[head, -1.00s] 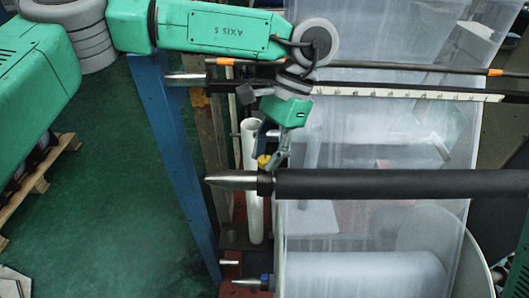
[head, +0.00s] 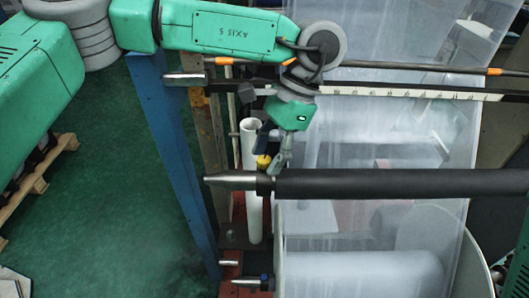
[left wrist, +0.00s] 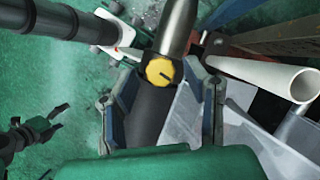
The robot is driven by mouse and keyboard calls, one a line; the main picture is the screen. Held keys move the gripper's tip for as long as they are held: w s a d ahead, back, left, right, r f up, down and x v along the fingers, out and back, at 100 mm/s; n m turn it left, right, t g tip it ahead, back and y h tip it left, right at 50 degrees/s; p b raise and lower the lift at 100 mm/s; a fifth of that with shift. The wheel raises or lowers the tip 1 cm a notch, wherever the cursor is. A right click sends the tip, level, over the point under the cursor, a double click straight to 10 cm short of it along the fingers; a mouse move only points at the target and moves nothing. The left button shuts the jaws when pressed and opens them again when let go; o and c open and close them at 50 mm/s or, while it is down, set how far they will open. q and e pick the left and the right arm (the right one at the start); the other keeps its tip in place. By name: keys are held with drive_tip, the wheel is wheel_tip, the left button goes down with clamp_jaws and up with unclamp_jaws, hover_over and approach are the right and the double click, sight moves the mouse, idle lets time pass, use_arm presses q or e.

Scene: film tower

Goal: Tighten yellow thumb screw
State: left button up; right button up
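The yellow thumb screw (head: 263,161) sits on the collar near the pointed silver end of the black roller shaft (head: 380,183). In the left wrist view the screw (left wrist: 160,72) faces the camera, with a dark slot-like mark. My left gripper (head: 271,160) is at the screw from above. Its two blue-grey fingers (left wrist: 165,85) are apart, on either side of the shaft and screw, and I see no clear contact. A dark claw-like part (left wrist: 40,130) shows at the left of the wrist view. I cannot tell whether it is my right gripper.
A white tube (head: 250,180) stands close behind the shaft end. A blue post (head: 180,165) rises left of it. A rod with orange bands (head: 420,69) and a white scale (head: 400,94) run across behind. Clear film (head: 380,130) hangs on the right. Green floor (head: 110,200) is open at left.

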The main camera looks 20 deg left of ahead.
use_arm(q)
drive_tip(key=shift+w+d, duration=0.15)
drive_tip(key=shift+d+r, duration=0.1)
drive_tip(key=shift+d, duration=0.05)
drive_tip(key=v, duration=1.1)
drive_tip(key=shift+w+d+r, duration=0.25)
